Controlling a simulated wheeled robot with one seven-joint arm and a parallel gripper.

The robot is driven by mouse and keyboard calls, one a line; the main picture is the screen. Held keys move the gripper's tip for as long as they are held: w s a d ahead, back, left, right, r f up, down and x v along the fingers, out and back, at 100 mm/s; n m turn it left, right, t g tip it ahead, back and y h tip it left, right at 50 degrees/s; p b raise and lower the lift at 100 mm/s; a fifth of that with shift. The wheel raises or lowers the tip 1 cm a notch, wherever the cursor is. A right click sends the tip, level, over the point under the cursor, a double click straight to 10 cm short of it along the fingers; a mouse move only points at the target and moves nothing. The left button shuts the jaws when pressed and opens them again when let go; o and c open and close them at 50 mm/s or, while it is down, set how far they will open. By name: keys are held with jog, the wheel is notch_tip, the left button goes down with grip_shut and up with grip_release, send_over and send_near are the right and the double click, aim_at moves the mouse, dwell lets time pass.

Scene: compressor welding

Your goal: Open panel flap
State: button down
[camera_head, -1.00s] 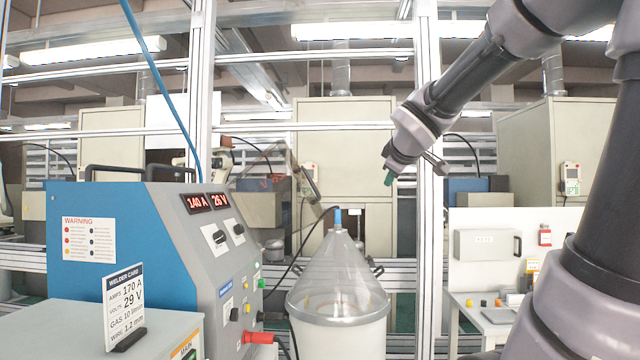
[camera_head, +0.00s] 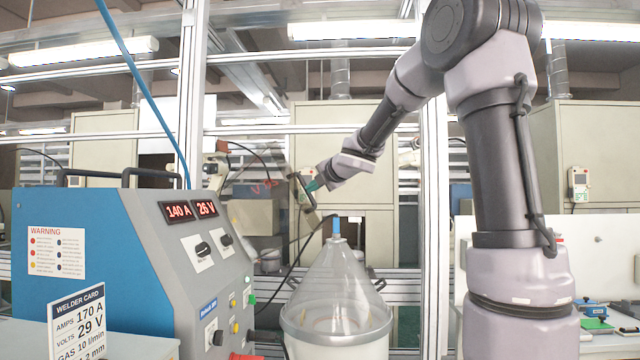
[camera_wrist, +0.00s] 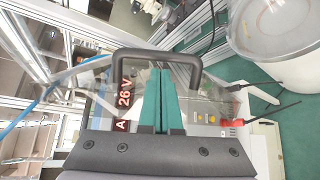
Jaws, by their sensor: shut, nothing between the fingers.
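The welder panel (camera_head: 212,285) is the grey sloped front of the blue box, at the left in the head view. A clear flap (camera_head: 262,189) stands out in front of it, with faint red digits mirrored in it. A dark handle (camera_head: 303,190) is at its far edge. My gripper (camera_head: 312,186) has its teal fingers shut, with nothing held, close to this handle. In the wrist view the fingers (camera_wrist: 161,75) lie within the outline of a black U-shaped handle (camera_wrist: 155,54); whether they touch it I cannot tell. The flap's hinge line is unclear.
A clear cone on a white drum (camera_head: 336,290) stands right of the welder, below my forearm. A welder card (camera_head: 78,325) stands at the lower left. An aluminium frame post (camera_head: 190,90) and a blue hose (camera_head: 140,80) rise behind the welder.

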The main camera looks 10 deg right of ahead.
jog(key=shift+x, duration=0.85)
